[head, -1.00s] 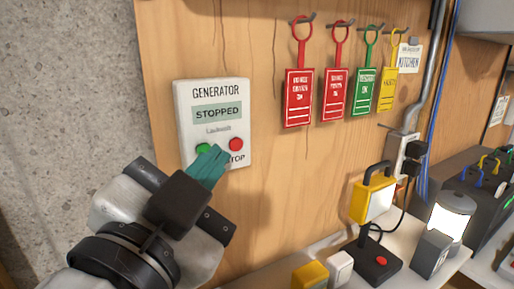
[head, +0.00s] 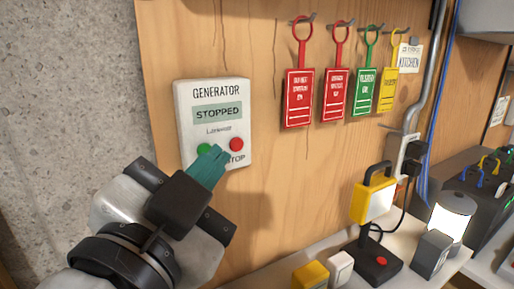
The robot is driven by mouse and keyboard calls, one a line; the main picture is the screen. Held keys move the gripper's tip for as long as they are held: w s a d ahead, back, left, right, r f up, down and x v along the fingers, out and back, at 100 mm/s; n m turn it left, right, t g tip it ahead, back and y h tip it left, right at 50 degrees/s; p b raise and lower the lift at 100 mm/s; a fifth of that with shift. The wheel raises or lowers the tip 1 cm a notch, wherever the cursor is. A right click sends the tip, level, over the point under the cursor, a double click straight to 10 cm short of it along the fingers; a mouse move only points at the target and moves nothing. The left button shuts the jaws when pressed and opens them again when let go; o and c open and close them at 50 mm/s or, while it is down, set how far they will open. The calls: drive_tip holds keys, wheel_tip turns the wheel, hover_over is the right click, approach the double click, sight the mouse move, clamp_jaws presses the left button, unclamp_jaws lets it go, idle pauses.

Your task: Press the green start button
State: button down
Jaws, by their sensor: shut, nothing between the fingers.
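The generator panel (head: 184,105) is a white box on the wooden wall, and its display (head: 217,111) reads STOPPED. The green button (head: 203,149) shows at the lower left of the panel, its lower part close to or behind my fingertips. The red button (head: 236,144) is to its right, above the word STOP. My gripper (head: 214,158) has teal fingertips, shut and empty, in front of the panel's lower part just below and right of the green button. The label under the green button is hidden. I cannot tell whether the fingertips touch the panel.
Red tags (head: 299,97), a green tag (head: 365,92) and a yellow tag (head: 388,90) hang on hooks to the right. Below them a shelf holds a yellow work lamp (head: 362,206) and a lit lantern (head: 449,218). A concrete wall (head: 70,80) is at left.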

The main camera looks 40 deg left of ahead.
drive_tip(key=shift+w+a, duration=0.1)
drive_tip(key=shift+a, duration=0.05)
idle(0.3)
drive_tip(key=shift+a+b, duration=0.25)
drive_tip(key=shift+b, duration=0.05)
drive_tip(key=shift+w+a, duration=0.2)
drive_tip(key=shift+a, duration=0.1)
idle(0.6)
idle(0.3)
drive_tip(key=shift+s+d+b, duration=0.3)
drive_tip(key=shift+d, duration=0.4)
drive_tip(key=shift+s+d, duration=0.3)
drive_tip(key=shift+d, duration=0.45)
drive_tip(key=shift+s+d, duration=0.35)
drive_tip(key=shift+d, duration=0.45)
drive_tip(key=shift+s+d, duration=0.3)
drive_tip(key=shift+d, duration=0.45)
